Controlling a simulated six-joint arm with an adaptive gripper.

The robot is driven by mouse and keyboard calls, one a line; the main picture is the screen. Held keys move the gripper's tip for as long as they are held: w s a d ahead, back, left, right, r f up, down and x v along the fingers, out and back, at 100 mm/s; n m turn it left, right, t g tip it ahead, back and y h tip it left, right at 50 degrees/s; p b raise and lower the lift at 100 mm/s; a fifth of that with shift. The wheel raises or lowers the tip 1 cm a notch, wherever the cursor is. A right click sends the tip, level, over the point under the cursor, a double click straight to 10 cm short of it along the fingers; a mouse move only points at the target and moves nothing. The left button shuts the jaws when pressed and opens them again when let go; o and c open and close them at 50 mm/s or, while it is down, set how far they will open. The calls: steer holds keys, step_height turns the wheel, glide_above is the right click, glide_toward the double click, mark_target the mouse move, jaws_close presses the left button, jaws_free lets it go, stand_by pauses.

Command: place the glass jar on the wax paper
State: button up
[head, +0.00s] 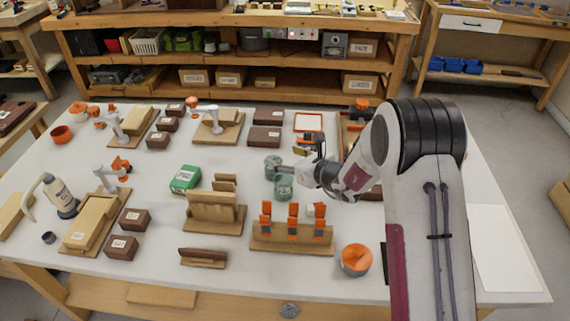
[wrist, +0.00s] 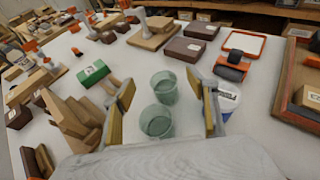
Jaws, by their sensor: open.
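Two greenish clear glass vessels stand close together on the white table: a far one (head: 272,165) and a near one (head: 284,188). I cannot tell which is the glass jar. In the wrist view the far glass (wrist: 164,87) and the near glass (wrist: 157,122) both show between the spread fingers of my gripper (wrist: 167,98), with no clear contact. A flat white sheet, likely the wax paper (head: 502,248), lies at the table's right end, beyond my arm; its upper part is bare.
A stand with orange-topped tools (head: 291,232) and an orange round pot (head: 356,260) stand in front. A wooden holder (head: 214,212) and a green box (head: 185,179) are to the left. A white labelled tub (wrist: 229,99) sits right of the right finger.

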steer(key=shift+r, duration=1.7)
steer(key=s+r+n+g, duration=0.3)
steer(key=s+r+n, duration=0.5)
steer(key=s, duration=0.3)
steer(key=s+r+n+g, duration=0.2)
steer(key=s+r+n, duration=0.5)
steer(key=s+r, duration=0.3)
steer(key=s+d+f+n+h, duration=0.1)
steer(key=s+d+n+h, duration=0.8)
steer(key=s+d, duration=1.4)
steer(key=s+n, duration=0.1)
steer(key=n, duration=0.2)
steer(key=shift+s+d+f+n, duration=0.25)
steer(key=shift+s+f+n, duration=0.05)
steer(key=shift+f, duration=0.05)
